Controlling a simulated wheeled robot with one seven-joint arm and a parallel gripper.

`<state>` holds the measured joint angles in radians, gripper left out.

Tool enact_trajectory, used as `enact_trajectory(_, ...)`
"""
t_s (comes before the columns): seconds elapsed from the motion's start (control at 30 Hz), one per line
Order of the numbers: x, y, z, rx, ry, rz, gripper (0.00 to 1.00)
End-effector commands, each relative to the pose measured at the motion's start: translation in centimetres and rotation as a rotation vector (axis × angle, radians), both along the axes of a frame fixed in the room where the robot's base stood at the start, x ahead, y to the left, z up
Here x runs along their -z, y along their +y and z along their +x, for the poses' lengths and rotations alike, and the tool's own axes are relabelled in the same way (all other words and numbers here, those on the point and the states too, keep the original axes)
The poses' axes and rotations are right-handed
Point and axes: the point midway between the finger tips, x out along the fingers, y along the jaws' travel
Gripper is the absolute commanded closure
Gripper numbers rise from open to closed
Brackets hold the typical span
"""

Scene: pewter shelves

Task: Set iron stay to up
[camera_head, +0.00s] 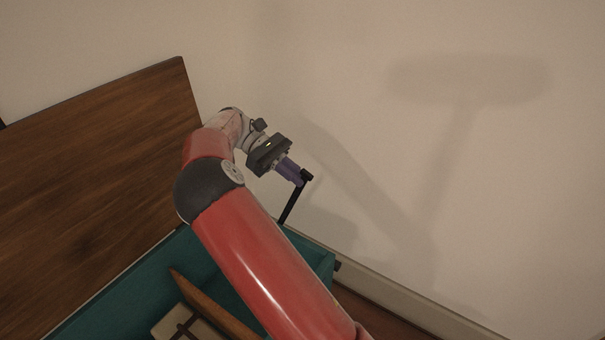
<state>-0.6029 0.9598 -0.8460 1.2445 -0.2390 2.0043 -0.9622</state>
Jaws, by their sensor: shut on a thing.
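The iron stay (290,206) is a thin black bar. It rises, tilted to the right, from the right part of a teal box (318,262). Its top end, with a small dark knob, is at my gripper (301,179). My gripper is shut on this upper end, its purple fingers pointing down and to the right. The exact contact between fingers and bar is too small to make out. The foot of the stay meets the box near its far edge, partly behind my red arm.
A large brown wooden panel (90,200) stands tilted at the left, along the teal box. Inside the box is a wooden divider (215,305) beside a pale item (183,325). A bare wall (480,180) rises behind and right. My arm hides the middle of the box.

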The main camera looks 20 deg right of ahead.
Motion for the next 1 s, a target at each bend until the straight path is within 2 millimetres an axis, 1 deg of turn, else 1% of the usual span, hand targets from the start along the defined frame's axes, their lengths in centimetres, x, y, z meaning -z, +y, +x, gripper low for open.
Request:
enact_trajectory(0.1, 0.08, 0.32, 0.01, -0.001, 0.006, -0.004, 1.0)
enact_trajectory(0.5, 0.09, 0.36, -0.01, -0.001, 0.009, -0.003, 1.0)
enact_trajectory(0.53, 0.09, 0.36, -0.01, -0.001, 0.009, -0.003, 0.87)
enact_trajectory(0.67, 0.06, 0.33, -0.01, -0.001, 0.008, -0.004, 0.7)
enact_trajectory(0.7, 0.05, 0.33, -0.01, -0.001, 0.008, -0.004, 0.69)
enact_trajectory(1.0, 0.01, 0.18, -0.01, 0.001, 0.005, -0.002, 0.69)
